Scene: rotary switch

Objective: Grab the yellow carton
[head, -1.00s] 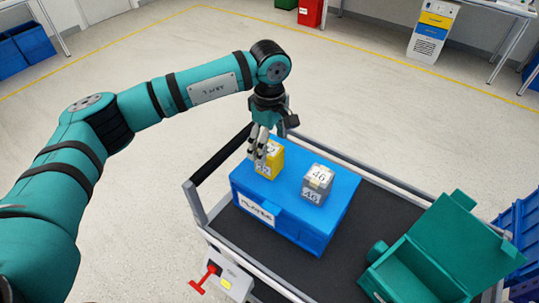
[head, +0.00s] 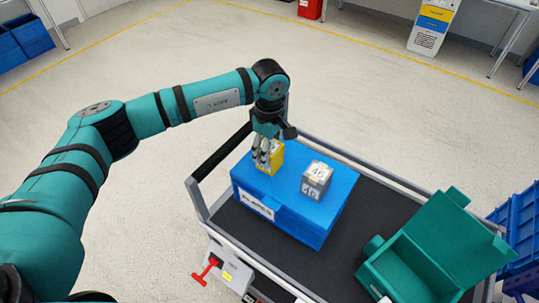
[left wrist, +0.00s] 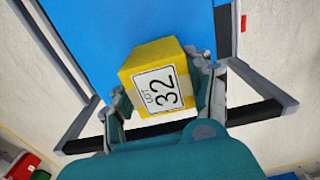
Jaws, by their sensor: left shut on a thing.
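The yellow carton (head: 272,160) stands on top of the blue box (head: 333,224) on the cart. My left gripper (head: 264,158) reaches down from above and is shut on the carton. In the left wrist view, the yellow carton (left wrist: 158,78) shows a white label reading "LOT 32", with a finger of the left gripper (left wrist: 160,98) on each side of it. In the head view, the fingers hide part of the carton. I cannot tell whether it is lifted off the box. My right gripper is not in view.
A grey carton marked 46 (head: 317,180) stands on the blue box, right of the yellow one. An open green box (head: 440,250) is at the cart's right. The cart's rail (head: 221,165) runs close behind the left gripper. A red switch handle (head: 204,270) is at the front left.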

